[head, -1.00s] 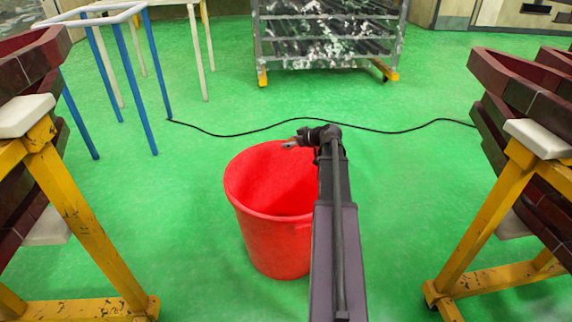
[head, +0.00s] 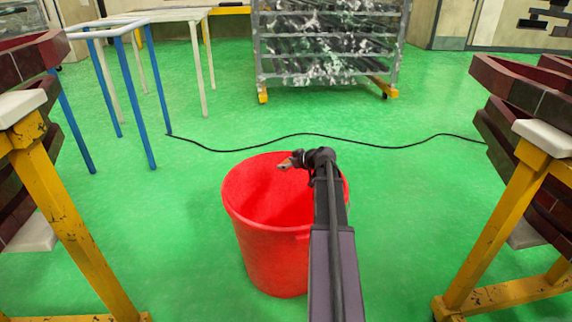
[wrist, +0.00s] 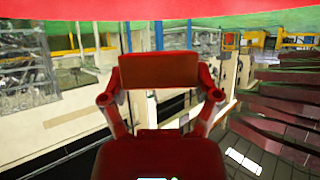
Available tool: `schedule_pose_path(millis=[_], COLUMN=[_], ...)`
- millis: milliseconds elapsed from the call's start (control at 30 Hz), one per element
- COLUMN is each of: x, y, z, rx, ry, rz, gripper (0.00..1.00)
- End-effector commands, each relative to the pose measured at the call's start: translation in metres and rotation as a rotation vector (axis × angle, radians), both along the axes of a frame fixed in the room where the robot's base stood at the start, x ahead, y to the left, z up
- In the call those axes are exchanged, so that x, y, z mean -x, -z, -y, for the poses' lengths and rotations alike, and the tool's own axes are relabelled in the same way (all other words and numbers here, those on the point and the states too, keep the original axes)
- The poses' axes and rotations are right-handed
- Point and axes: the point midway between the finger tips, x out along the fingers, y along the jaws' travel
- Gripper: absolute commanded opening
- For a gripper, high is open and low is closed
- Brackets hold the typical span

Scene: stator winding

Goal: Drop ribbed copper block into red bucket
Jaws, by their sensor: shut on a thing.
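The red bucket (head: 268,250) stands upright on the green floor, its open top facing up. My gripper (head: 284,166) shows over the bucket's opening in the head view. It is shut on a small brownish block, the copper block (wrist: 158,70), which sits between the two fingertips in the wrist view. The block's face looks reddish brown; ribs cannot be made out. A red band, likely the bucket (wrist: 160,10), crosses the top of the wrist view. My arm hides part of the bucket's right rim.
A blue-legged table frame (head: 147,95) stands at the left back, and a metal rack (head: 330,45) at the back. Yellow stands (head: 75,225) with dark red pieces flank both sides. A black cable (head: 300,136) lies behind the bucket. The floor around the bucket is clear.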

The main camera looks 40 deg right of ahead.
Motion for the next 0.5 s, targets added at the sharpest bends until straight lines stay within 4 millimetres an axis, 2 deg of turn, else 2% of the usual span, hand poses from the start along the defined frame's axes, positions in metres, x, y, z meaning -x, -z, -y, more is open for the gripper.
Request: schedule_pose_path(millis=[267, 500], x=[0.0, 0.0], y=[0.01, 0.027], z=[0.0, 0.0], rx=[0.0, 0.0], ry=[0.0, 0.0], rz=[0.001, 0.001], gripper=[0.18, 0.18])
